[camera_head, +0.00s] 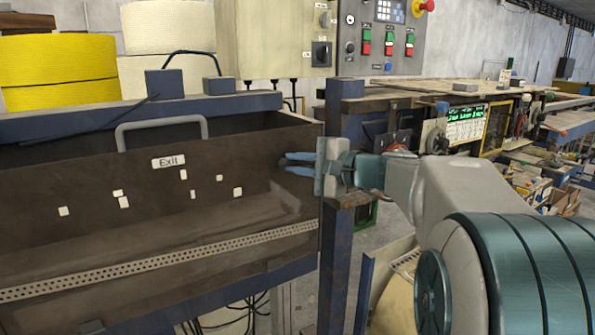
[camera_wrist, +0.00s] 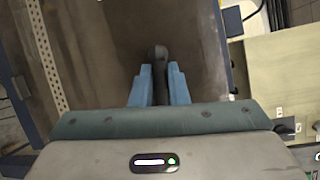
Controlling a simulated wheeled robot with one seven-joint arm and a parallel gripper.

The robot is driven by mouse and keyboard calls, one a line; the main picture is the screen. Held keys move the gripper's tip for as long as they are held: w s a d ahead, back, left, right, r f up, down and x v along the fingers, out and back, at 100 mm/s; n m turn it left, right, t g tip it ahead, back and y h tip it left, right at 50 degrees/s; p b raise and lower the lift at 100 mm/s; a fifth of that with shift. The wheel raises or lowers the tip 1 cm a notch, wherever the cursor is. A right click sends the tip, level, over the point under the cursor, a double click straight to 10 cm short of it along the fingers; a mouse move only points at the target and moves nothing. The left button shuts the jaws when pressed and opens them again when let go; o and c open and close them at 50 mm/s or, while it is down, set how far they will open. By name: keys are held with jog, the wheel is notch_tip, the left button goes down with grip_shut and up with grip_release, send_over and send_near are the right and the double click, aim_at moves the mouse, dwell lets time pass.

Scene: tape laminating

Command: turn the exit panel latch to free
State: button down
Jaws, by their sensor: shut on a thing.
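The exit panel (camera_head: 100,190) is a dark brown metal panel with a small "Exit" label and a grey bar handle (camera_head: 162,124) at its top. My gripper (camera_head: 290,164) reaches in from the right to the panel's right end, with its blue fingers level. In the wrist view my gripper (camera_wrist: 158,82) is shut on a dark latch (camera_wrist: 160,54) with a rounded end, which shows between and just beyond the fingertips. In the head view the latch is hidden by the fingers. I cannot tell its turn position for certain.
A perforated strip (camera_head: 160,262) runs along the panel's lower part. A blue frame post (camera_head: 335,265) stands just below my gripper. A grey control box (camera_head: 385,35) with buttons is behind. Yellow and white rolls (camera_head: 58,62) stand at the back left.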

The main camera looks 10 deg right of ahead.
aim_at(300, 138)
jog(key=m+t+b, duration=0.1)
jog(key=m, duration=0.1)
jog(key=r+m+t+y+b, duration=0.1)
jog(key=m+b, duration=0.1)
jog(key=m, duration=0.1)
jog(key=d+m+y+b, duration=0.1)
jog(key=m+b, duration=0.1)
jog(key=shift+w+d+r+m+t, duration=0.1)
jog(key=shift+w+r+m+t, duration=0.1)
jog(key=shift+r+m+t, duration=0.15)
jog(key=m+t+b, duration=0.1)
jog(key=m, duration=0.1)
jog(key=d+m+t, duration=0.1)
jog(key=m, duration=0.1)
jog(key=shift+w+r+b, duration=0.1)
jog(key=shift+r+b, duration=0.05)
jog(key=shift+b, duration=0.2)
jog(key=shift+w+d+r+m+t+h+b, duration=0.15)
jog(key=shift+m+t+h+b, duration=0.2)
jog(key=shift+m, duration=0.65)
jog(key=shift+d+m+t+h+b, duration=0.2)
jog(key=shift+m+t+h, duration=0.3)
jog(key=shift+m, duration=0.55)
jog(key=shift+w+d+r+m+t+h+b, duration=0.15)
jog(key=shift+m+t+h, duration=0.25)
jog(key=shift+m, duration=0.6)
jog(key=shift+s+f, duration=0.1)
jog(key=c, duration=1.4)
grip_release()
jog(key=shift+d, duration=0.1)
